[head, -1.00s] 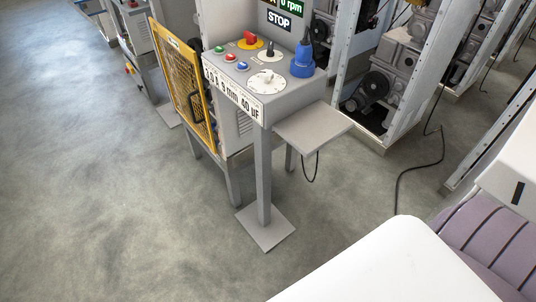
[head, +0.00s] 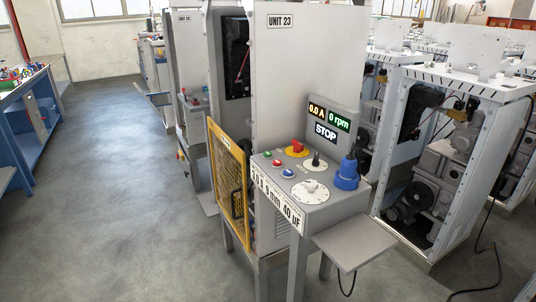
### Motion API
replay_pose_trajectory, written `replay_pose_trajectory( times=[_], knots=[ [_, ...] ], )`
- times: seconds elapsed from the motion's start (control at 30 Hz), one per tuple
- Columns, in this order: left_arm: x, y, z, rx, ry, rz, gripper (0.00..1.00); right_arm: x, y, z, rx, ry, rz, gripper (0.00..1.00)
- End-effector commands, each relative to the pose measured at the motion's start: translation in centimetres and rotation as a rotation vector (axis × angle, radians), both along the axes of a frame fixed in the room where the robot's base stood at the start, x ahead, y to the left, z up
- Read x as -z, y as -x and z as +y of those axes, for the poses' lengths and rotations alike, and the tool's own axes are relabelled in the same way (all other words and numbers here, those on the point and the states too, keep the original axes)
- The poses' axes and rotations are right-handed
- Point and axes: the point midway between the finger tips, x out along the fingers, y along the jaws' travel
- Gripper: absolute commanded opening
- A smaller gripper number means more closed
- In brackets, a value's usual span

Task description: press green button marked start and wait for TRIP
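The control console (head: 325,208) of UNIT 23 stands right of centre in the head view. On its sloped top is a small green button (head: 267,154) at the upper left; its marking is too small to read. A red button (head: 277,163) and a blue button (head: 288,173) sit in a diagonal row below it. A display (head: 328,122) behind the panel reads 0.0 A, 0 rpm and STOP. Neither of my grippers shows in this view.
A red switch (head: 297,147) on yellow, a white dial (head: 310,191) and a blue plug (head: 347,175) share the panel. A yellow mesh guard (head: 229,180) is at its left, a grey shelf (head: 354,243) at its right. Open floor (head: 110,200) lies left.

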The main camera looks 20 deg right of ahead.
Motion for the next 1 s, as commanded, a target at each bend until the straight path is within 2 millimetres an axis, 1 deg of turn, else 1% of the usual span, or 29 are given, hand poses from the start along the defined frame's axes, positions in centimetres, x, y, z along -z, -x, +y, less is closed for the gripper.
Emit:
replay_pose_trajectory(
  times=[0.2, 0.57, 0.6, 1.0],
  knots=[
    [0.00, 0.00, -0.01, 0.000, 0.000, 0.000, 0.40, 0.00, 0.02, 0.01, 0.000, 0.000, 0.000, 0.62],
    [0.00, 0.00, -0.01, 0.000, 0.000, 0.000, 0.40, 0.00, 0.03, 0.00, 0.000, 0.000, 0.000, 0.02],
    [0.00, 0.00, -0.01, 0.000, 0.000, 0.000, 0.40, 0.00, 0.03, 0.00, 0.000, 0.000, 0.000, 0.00],
    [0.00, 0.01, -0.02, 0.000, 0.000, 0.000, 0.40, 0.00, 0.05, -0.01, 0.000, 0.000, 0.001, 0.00]
  ],
)
